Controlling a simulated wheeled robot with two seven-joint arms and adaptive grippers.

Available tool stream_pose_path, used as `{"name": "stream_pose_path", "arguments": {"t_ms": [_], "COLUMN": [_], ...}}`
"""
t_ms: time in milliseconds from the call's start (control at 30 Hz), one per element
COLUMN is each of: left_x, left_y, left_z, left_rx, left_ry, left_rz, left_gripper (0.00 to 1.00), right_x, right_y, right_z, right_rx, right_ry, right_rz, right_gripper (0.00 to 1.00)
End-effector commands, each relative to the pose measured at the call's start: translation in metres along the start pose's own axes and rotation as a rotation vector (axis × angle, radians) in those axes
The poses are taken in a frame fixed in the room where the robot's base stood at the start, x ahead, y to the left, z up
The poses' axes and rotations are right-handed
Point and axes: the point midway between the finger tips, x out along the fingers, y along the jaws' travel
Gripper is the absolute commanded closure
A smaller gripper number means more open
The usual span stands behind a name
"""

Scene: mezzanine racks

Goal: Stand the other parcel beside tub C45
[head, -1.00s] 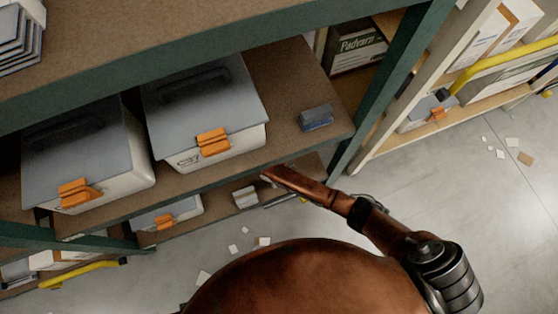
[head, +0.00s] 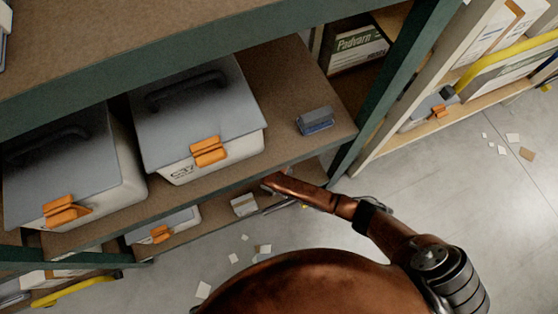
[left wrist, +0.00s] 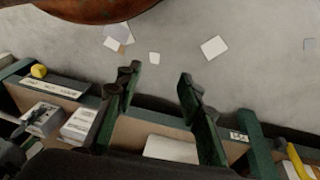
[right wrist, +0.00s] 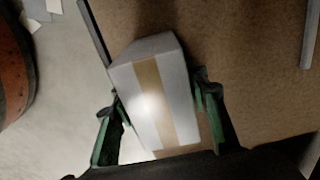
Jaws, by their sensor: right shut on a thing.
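My right gripper is shut on a pale grey-white parcel (right wrist: 155,100) with a brown tape band, seen between its green fingers (right wrist: 155,115) in the right wrist view. A brown shelf board lies beside and behind it. In the head view a small pale box (head: 244,204) at the lower shelf, by the end of my right arm, appears to be this parcel. A blue-grey parcel (head: 315,121) stands on the upper shelf, right of a grey-lidded tub (head: 197,110) whose label I cannot read surely. My left gripper (left wrist: 158,85) is open and empty.
Another lidded tub (head: 70,165) stands left on the same shelf. A lower tub (head: 165,224) is partly hidden under the shelf edge. A green upright (head: 390,85) bounds the shelf at right. Paper scraps (head: 203,290) lie on the floor.

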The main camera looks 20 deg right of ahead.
Motion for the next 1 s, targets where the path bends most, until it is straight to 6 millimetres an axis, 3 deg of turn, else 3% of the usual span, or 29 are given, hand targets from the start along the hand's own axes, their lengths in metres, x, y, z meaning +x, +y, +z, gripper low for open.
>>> {"name": "stream_pose_path", "arguments": {"t_ms": [267,633,867,1000], "left_x": [0.000,-0.001,-0.039,-0.065], "left_y": [0.000,0.000,-0.013,-0.024], "left_z": [0.000,0.000,0.018,0.036], "left_rx": [0.000,0.000,-0.007,-0.020], "left_ry": [0.000,0.001,-0.101,-0.191], "left_rz": [0.000,-0.001,-0.046,-0.088], "left_gripper": [0.65,0.65,0.65,0.65], "right_x": [0.000,-0.005,-0.030,-0.057], "right_y": [0.000,0.000,-0.001,-0.002], "right_z": [0.000,0.000,0.001,0.001], "right_rx": [0.000,-0.001,0.001,0.001], "right_ry": [0.000,0.001,-0.001,-0.001], "right_rz": [0.001,0.000,-0.004,-0.006], "right_gripper": [0.41,0.41,0.41,0.41]}}
